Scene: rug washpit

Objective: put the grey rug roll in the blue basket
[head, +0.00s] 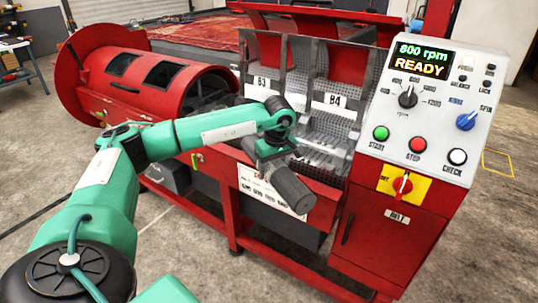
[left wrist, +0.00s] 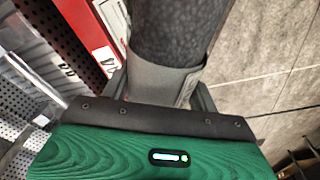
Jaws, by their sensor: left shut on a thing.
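The grey rug roll (head: 291,188) is a dark, short cylinder in the head view, held tilted in front of the red machine's open bays. My left gripper (head: 276,152) is shut on it near its upper end. In the left wrist view the roll (left wrist: 180,38) runs up between the fingers, with a paler grey band (left wrist: 160,86) near the gripper. The roll appears to hang in the air, its lower end free. I see no blue basket in either view. My right gripper is not in view.
The red machine has a drum (head: 150,85) at left, bays labelled B3 and B4 (head: 335,99), and a control panel (head: 425,125) reading 800 rpm READY. A white sign (head: 268,190) hangs behind the roll. A dark bin (head: 168,178) sits beneath. Concrete floor (head: 160,255) is open in front.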

